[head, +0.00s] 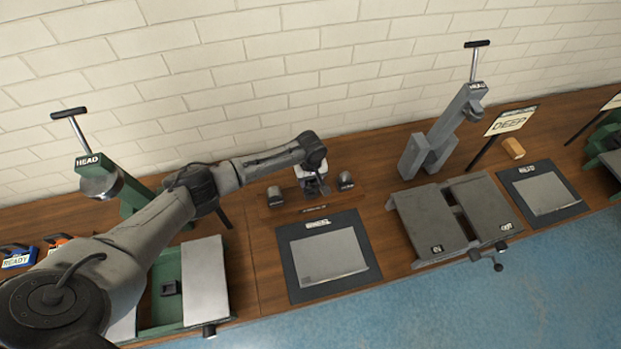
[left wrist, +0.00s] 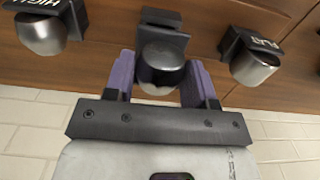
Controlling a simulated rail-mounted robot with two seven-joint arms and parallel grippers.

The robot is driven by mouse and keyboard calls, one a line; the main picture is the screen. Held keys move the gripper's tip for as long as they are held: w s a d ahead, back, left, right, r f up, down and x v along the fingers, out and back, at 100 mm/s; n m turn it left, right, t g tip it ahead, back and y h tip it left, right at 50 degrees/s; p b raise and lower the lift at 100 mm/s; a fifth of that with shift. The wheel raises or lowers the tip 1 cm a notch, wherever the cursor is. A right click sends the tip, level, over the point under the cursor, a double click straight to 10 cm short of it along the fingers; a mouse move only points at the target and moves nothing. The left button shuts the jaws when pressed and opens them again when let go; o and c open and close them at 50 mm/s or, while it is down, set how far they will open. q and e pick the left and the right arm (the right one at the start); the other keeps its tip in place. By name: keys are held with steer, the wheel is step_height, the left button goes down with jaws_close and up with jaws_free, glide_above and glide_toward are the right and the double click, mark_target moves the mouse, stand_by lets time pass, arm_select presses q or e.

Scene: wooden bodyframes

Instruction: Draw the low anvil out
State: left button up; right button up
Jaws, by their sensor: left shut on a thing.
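My left gripper (head: 318,188) is at the anvil row at the back of the bench, by the wall. In the left wrist view its two purple fingers (left wrist: 160,68) are shut on the middle anvil (left wrist: 162,58), a dark block with a rounded metal face. The middle anvil's label does not show, so I cannot read whether it is the low one. A second anvil (left wrist: 42,30), its upside-down label seeming to read HIGH, is at the left.
The other two anvils, left (head: 275,196) and right (head: 346,180), flank the gripper closely. A dark mat with a grey sheet (head: 328,258) lies in front. A grey stand (head: 440,130) and a split grey table (head: 428,218) are at the right. A green stand (head: 132,195) is at the left.

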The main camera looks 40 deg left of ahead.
mark_target(310, 184)
arm_select(q)
steer(key=shift+f, duration=0.7)
steer(key=shift+f+b, duration=0.55)
steer(key=shift+f, duration=0.25)
steer(key=o, duration=1)
steer(key=shift+w, duration=0.1)
steer(key=shift+o, duration=0.8)
steer(key=shift+f, duration=0.1)
step_height(310, 184, up, 14)
steer(key=shift+f+p, duration=0.1)
steer(key=shift+p, duration=0.65)
